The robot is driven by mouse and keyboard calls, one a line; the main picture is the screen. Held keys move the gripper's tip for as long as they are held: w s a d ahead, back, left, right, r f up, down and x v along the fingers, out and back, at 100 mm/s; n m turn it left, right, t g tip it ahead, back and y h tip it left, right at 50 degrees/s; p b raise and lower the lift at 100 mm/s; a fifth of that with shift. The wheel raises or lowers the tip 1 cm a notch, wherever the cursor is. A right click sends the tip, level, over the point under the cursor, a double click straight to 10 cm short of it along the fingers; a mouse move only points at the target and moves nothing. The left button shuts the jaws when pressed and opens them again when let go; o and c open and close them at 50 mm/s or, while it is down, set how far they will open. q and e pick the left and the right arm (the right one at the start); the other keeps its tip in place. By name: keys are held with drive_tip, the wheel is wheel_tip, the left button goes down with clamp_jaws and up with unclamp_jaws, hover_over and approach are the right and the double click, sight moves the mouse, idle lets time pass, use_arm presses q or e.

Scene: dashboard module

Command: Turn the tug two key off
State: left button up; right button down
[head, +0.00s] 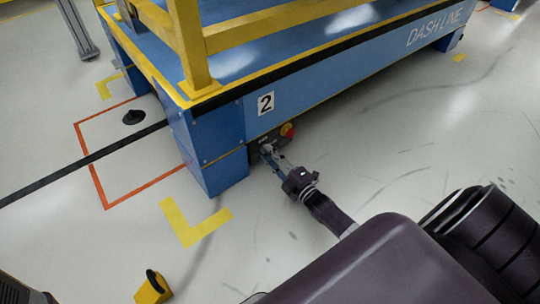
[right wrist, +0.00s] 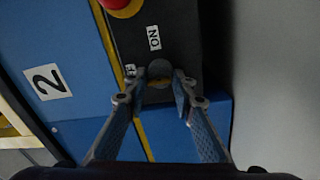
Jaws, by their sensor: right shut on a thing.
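The blue tug (head: 300,95) carries a label "2" (head: 265,103), which also shows in the right wrist view (right wrist: 47,83). A dark control panel (head: 263,157) sits low on its side. In the right wrist view the panel has an "ON" label (right wrist: 153,38), a partly hidden label that seems to read "OFF" (right wrist: 130,71), and a round key switch (right wrist: 159,69). My right gripper (head: 270,154) reaches the panel, its fingertips (right wrist: 159,92) on both sides of the key at the switch. It is shut on the key, whose exact angle I cannot tell. My left gripper is not in view.
A red stop button (head: 288,130) sits beside the switch, also in the right wrist view (right wrist: 117,2). A blue corner post (head: 215,150) stands left of the panel. A yellow block (head: 152,288) is on the floor at the front. Floor right of the tug is clear.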

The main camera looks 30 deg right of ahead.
drive_tip(key=c, duration=1.6)
unclamp_jaws()
drive_tip(key=s, duration=1.2)
drive_tip(key=shift+d+f, duration=0.35)
drive_tip(key=shift+d, duration=0.1)
